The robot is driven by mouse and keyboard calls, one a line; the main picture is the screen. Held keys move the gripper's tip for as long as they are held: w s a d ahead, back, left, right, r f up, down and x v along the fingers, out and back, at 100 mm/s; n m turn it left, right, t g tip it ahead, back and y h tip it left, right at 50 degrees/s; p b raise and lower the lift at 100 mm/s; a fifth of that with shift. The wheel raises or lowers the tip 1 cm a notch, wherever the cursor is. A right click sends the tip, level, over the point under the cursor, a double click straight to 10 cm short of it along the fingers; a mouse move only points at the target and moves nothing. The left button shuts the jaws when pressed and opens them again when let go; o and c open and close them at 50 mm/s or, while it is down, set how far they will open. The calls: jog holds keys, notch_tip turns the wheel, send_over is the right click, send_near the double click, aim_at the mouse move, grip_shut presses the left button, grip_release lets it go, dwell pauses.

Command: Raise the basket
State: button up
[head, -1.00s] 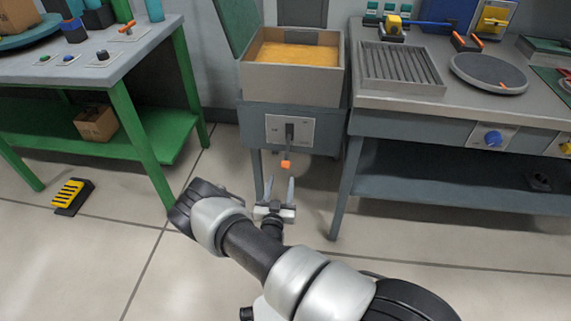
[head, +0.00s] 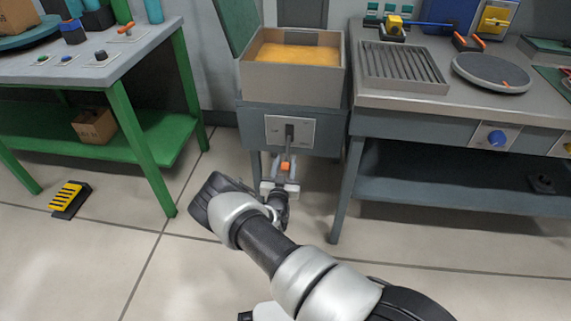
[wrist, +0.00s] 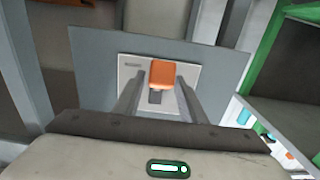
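A grey vat (head: 290,85) with amber liquid (head: 298,54) stands in the middle of the head view. I cannot make out a basket in it. On the cabinet's front plate (head: 303,128) a dark lever points downward, with an orange tip (head: 285,166) at its lower end. My gripper (head: 285,172) is at the lever's tip. In the wrist view the orange tip (wrist: 162,73) lies between my two fingers (wrist: 158,95), with a gap on each side. My gripper is open.
A green-legged table (head: 130,55) stands to the left, and a counter (head: 400,93) with a grill and round plate stands to the right. A yellow-black pedal (head: 69,198) lies on the floor at left. The floor in front of the vat is otherwise clear.

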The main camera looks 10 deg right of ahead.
grip_shut()
jog(key=shift+s+a+r+g+p, duration=0.15)
jog(key=shift+r+g+p, duration=0.25)
jog(key=shift+r+p, duration=0.45)
jog(key=r+g+p, duration=0.1)
jog(key=r+p, duration=0.1)
jog(key=p, duration=0.1)
jog(key=r+g+y+p, duration=0.1)
jog(key=g+p, duration=0.1)
jog(key=s+r+g+y+p, duration=0.1)
jog(key=r+g+p, duration=0.1)
jog(key=p, duration=0.1)
jog(key=shift+a+r+p, duration=0.1)
jog(key=shift+r+p, duration=0.2)
jog(key=shift+r+g, duration=0.4)
jog(key=shift+g, duration=0.3)
notch_tip(320, 180, up, 2)
jog(key=g+y, duration=0.1)
jog(key=g, duration=0.1)
notch_tip(320, 180, up, 4)
send_over(286, 158)
jog(key=shift+r, duration=0.15)
